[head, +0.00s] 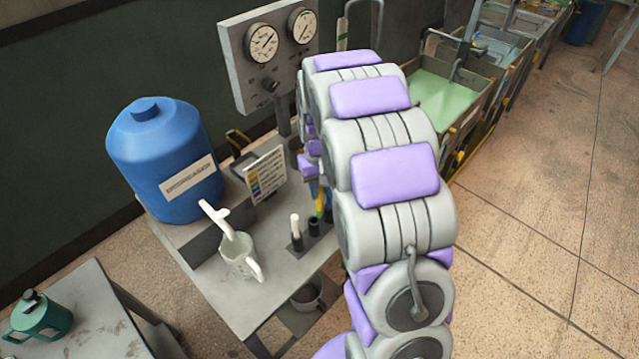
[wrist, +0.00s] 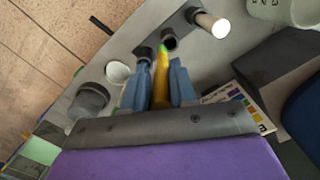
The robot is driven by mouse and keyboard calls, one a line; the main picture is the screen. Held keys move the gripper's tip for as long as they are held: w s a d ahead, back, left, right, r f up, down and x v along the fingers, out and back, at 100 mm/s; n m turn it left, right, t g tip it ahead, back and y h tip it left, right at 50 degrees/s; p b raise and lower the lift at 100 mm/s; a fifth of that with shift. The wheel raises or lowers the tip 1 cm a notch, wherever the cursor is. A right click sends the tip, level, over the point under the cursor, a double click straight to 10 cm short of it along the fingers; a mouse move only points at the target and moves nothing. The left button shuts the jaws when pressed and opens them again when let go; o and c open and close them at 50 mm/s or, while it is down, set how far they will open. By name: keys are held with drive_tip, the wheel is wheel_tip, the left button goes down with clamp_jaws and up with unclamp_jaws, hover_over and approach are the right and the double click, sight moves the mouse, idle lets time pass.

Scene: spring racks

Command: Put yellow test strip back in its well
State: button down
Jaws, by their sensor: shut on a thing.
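The yellow test strip (wrist: 161,82) with a green tip is held between the blue fingers of my gripper (wrist: 155,84) in the wrist view. Its tip points at the rim of the middle dark well (wrist: 170,41); I cannot tell whether it is above or touching it. The dark rack (wrist: 187,22) also has another dark well (wrist: 143,53) and a white-topped piece (wrist: 212,25) standing in its end well. In the head view the yellow strip (head: 320,204) is upright over the rack (head: 309,239), and my arm hides most of my gripper.
A white beaker (head: 241,262) with a white tool stands left of the rack. A colour chart (head: 267,175), a blue tank (head: 163,160) and a gauge panel (head: 268,55) stand behind. A round white cup (wrist: 118,72) and a grey knob-like part (wrist: 90,101) are near my gripper.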

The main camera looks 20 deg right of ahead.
drive_tip(key=shift+s+a, duration=0.1)
drive_tip(key=shift+a, duration=0.9)
idle(1.4)
drive_tip(key=shift+a, duration=0.65)
drive_tip(key=shift+d+p, duration=0.35)
drive_tip(key=shift+d, duration=0.55)
